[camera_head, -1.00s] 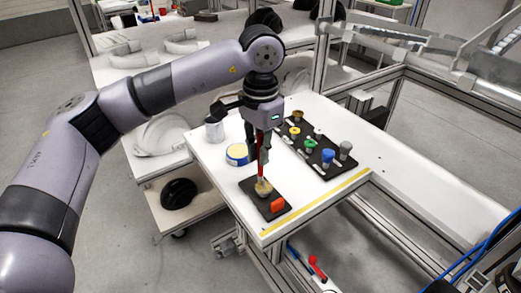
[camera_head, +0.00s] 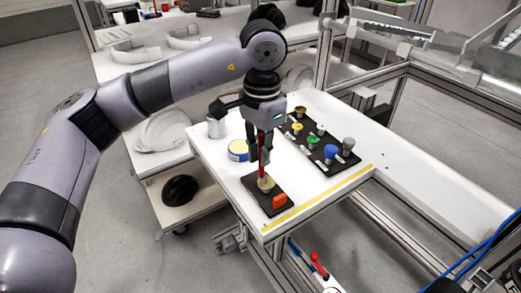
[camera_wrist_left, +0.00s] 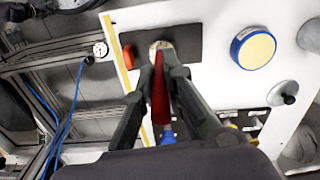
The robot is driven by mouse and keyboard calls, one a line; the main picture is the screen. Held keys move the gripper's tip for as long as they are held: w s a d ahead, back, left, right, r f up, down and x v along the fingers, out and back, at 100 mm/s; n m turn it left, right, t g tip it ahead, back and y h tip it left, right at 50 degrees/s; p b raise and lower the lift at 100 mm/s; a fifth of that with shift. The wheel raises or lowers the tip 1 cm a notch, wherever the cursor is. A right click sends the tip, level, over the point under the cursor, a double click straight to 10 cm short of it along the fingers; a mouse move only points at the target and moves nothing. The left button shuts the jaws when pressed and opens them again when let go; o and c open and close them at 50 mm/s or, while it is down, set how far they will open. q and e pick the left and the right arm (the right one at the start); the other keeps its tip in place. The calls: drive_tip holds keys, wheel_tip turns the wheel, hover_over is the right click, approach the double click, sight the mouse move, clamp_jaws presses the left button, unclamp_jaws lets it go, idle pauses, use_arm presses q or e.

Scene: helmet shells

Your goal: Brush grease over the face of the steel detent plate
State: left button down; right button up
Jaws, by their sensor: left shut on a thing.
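My left gripper (camera_head: 260,150) points down and is shut on a brush with a red handle (camera_head: 261,158). The red handle also stands between the fingers in the left wrist view (camera_wrist_left: 159,92). The brush is nearly upright, its lower end at a small round pale-yellowish piece (camera_head: 266,184), seemingly the detent plate. This piece sits on a black mat (camera_head: 250,184). In the wrist view the piece (camera_wrist_left: 161,47) is partly hidden by the brush and fingers. I cannot tell whether the bristles touch it, nor where grease lies. My right gripper is out of view.
An orange-red block (camera_head: 280,201) lies on the mat beside the piece. A blue tin with a pale-yellow top (camera_head: 238,150) and a grey cup (camera_head: 216,129) stand behind, to the left. A black board (camera_head: 324,162) with several coloured knobs is to the right. The white table (camera_head: 350,188) has free room right.

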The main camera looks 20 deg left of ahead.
use_arm(q)
drive_tip(key=shift+s+d, duration=0.1)
drive_tip(key=shift+d, duration=0.35)
drive_tip(key=shift+d, duration=0.25)
drive_tip(key=shift+w+d, duration=0.35)
drive_tip(key=shift+w, duration=0.25)
drive_tip(key=shift+w, duration=0.15)
drive_tip(key=shift+w+a, duration=0.1)
drive_tip(key=shift+w, duration=0.2)
drive_tip(key=shift+w+a, duration=0.3)
drive_tip(key=shift+a, duration=0.3)
drive_tip(key=shift+a, duration=0.35)
